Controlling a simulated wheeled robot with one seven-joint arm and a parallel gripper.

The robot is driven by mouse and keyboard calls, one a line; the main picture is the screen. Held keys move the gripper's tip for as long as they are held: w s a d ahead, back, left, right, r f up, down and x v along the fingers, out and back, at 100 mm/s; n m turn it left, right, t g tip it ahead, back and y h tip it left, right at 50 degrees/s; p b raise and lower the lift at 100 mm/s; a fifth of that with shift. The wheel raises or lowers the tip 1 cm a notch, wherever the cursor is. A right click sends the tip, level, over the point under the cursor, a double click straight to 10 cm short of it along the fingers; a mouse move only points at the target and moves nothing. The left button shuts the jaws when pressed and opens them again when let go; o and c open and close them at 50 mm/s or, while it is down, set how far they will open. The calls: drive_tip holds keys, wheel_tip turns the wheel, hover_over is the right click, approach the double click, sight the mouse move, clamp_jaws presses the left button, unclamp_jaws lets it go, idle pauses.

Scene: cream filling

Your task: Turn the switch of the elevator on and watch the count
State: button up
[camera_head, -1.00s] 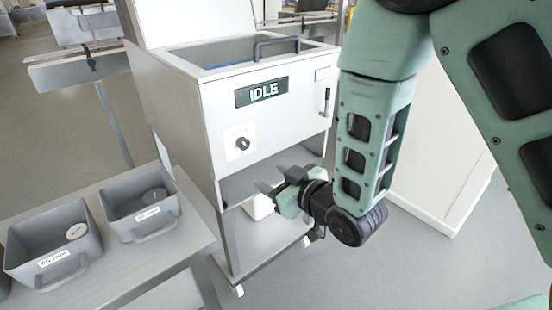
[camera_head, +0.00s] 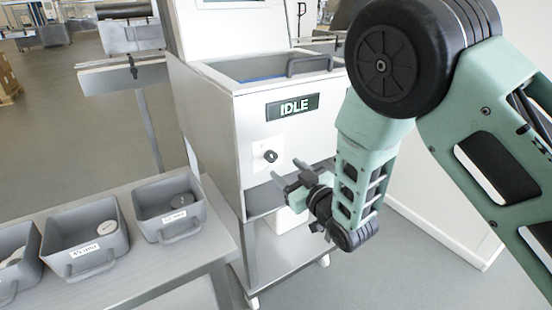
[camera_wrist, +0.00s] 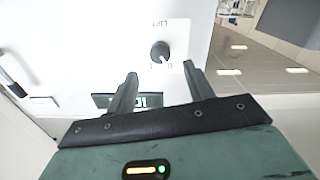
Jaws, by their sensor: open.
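The elevator is a white cabinet-like machine (camera_head: 205,115) with a dark display (camera_head: 292,107) reading "IDLE" in the head view. Its switch is a black rotary knob (camera_head: 270,156) on the front panel below the display. The wrist view shows the knob (camera_wrist: 160,52) beside the markings "LIFT" and "0", ahead of and between my fingertips. My gripper (camera_head: 286,172) is open and empty, just in front of the panel and slightly below and right of the knob in the head view. The fingers (camera_wrist: 160,70) are apart from the knob. The display (camera_wrist: 128,101) is partly hidden behind a finger in the wrist view.
A grey table (camera_head: 125,290) at left holds several grey bins, including one (camera_head: 90,262) with a round light piece inside. A dark handle (camera_head: 310,64) stands at the machine's open top. A white container (camera_head: 290,221) sits below the machine. Grey floor (camera_head: 400,275) is clear at right.

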sight(273, 158)
drive_tip(key=x, duration=0.6)
drive_tip(key=shift+w+a, duration=0.15)
drive_tip(key=c, duration=1)
